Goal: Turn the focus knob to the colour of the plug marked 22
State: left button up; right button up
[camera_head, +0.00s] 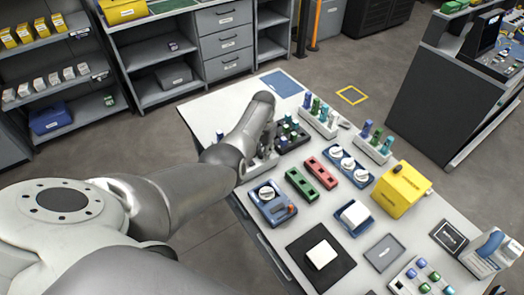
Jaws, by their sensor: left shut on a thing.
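My left gripper (264,152) is at the far left part of the white table, beside a dark block (293,144) with small blue and green plugs. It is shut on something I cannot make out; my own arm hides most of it. Blue and green plugs also stand in two white racks, one at the back (318,121) and one at the right (371,150). No number on the plugs is readable. A blue device with a white dial (267,192) sits in front of the gripper. A blue panel with white round knobs (347,165) is farther right. I cannot tell which is the focus knob. My right gripper is out of view.
Green (301,185) and red (322,172) slotted blocks lie mid-table. A yellow box (402,190) stands at the right. A black mat (301,250) with a white block and a grey tray (385,253) are nearer. The blue sheet area (282,84) at the back corner is clear.

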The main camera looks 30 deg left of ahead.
aim_at(262, 153)
pick_arm(q)
jog(key=o, duration=0.8)
notch_tip(262, 153, up, 12)
jog(key=shift+d, duration=0.15)
dwell(0.6)
